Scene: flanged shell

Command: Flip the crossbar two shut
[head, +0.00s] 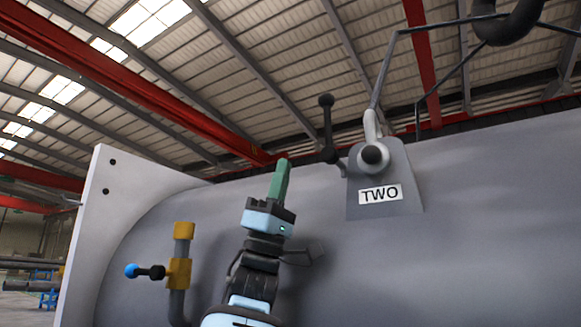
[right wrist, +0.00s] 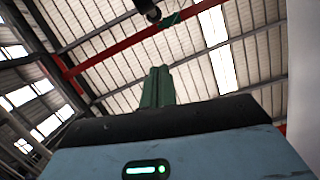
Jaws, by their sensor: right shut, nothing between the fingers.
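The crossbar two (head: 327,130) is a black handle with a round knob at its top, standing nearly upright. It sits at the left of a grey valve (head: 373,156) on a grey bracket with a white label (head: 380,193) reading TWO. My right gripper (head: 284,163) has green fingers pointing up, pressed together and empty. In the head view it is left of the crossbar and a little lower, with a visible gap. In the right wrist view the shut fingers (right wrist: 157,87) point up at the roof; a dark part at the top edge is too cut off to name surely. My left gripper is not in view.
The large grey shell (head: 450,250) fills the lower right, with a pale flange (head: 105,215) at left. A yellow valve (head: 180,272) with a blue-tipped handle (head: 132,271) stands left of my arm. Grey pipes (head: 385,65) rise above the TWO valve.

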